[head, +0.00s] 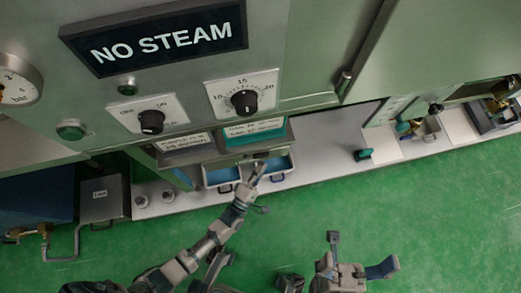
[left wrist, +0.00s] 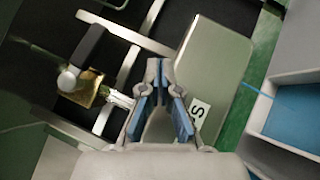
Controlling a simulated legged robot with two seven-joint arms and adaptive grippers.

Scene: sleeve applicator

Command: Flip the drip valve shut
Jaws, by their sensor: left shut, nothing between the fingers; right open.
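A brass valve (left wrist: 85,88) with a dark lever handle (left wrist: 88,52) and a pale round knob or cap shows at the left of the left wrist view, on a pipe running toward my fingers. I cannot surely pick it out in the head view. My left gripper (head: 258,171) is in front of the pull-out trays under the panel; in the left wrist view its blue-padded fingers (left wrist: 158,78) are shut and empty, to the right of the valve and apart from its handle. My right gripper (head: 358,256) is open and empty, low over the green floor.
Two blue-lined trays (head: 222,175) sit under the grey machine panel with black knobs (head: 244,102) and a "NO STEAM" sign (head: 160,40). A labelled metal box (head: 102,201) and brass pipe fittings (head: 42,230) stand at left. The green floor (head: 440,215) is clear at right.

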